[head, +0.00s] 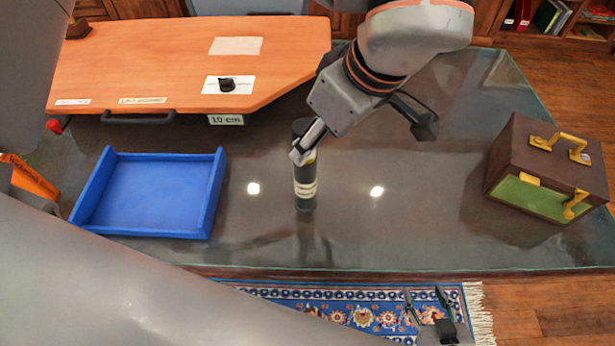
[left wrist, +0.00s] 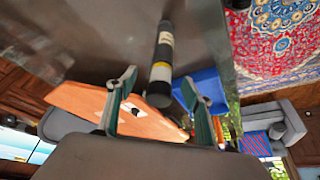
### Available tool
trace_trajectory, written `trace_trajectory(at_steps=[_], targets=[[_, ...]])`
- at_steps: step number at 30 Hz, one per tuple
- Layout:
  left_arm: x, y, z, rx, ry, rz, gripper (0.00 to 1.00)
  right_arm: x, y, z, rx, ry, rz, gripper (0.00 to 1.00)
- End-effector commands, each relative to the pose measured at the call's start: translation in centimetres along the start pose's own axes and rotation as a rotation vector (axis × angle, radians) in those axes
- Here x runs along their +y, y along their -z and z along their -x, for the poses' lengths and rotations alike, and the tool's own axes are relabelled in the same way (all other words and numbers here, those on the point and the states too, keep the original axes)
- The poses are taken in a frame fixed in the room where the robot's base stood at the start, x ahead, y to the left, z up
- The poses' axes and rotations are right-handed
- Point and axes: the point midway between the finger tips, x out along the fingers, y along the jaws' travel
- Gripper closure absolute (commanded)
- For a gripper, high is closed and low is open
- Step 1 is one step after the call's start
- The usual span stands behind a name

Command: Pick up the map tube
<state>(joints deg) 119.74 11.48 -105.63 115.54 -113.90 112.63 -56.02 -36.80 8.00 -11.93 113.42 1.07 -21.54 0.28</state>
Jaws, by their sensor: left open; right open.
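The map tube (head: 306,200), dark with a cream label band, stands upright on the glass-topped table.
A blue tray (head: 150,195) lies left of the tube. An orange board (head: 170,60) with labels covers the table's back left. A brown and green case (head: 545,170) with yellow fittings stands at the right. The patterned rug (head: 290,293) lies below the front edge. Glass around the tube is clear.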

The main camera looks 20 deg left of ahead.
Motion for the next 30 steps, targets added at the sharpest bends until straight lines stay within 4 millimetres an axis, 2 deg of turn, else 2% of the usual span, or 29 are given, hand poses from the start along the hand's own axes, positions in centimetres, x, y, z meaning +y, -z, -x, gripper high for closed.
trace_trajectory(at_steps=[15, 24, 25, 30], targets=[[-0.4, 0.4, -6.3, -0.006, 0.003, -0.003, 0.49, 0.1, -0.1, -0.1, 0.000, -0.002, 0.002, 0.54], [-0.4, 0.5, -6.8, -0.005, 0.001, -0.002, 0.49, 0.1, -0.1, -0.1, 0.001, -0.002, 0.003, 0.54], [-0.4, 0.5, -6.8, -0.005, 0.001, -0.002, 0.52, 0.1, -0.1, -0.1, 0.001, -0.002, 0.003, 0.54], [-0.4, 0.5, -6.8, -0.005, 0.001, -0.001, 0.96, 0.1, 0.0, -0.1, 0.001, -0.002, 0.003, 0.54]])
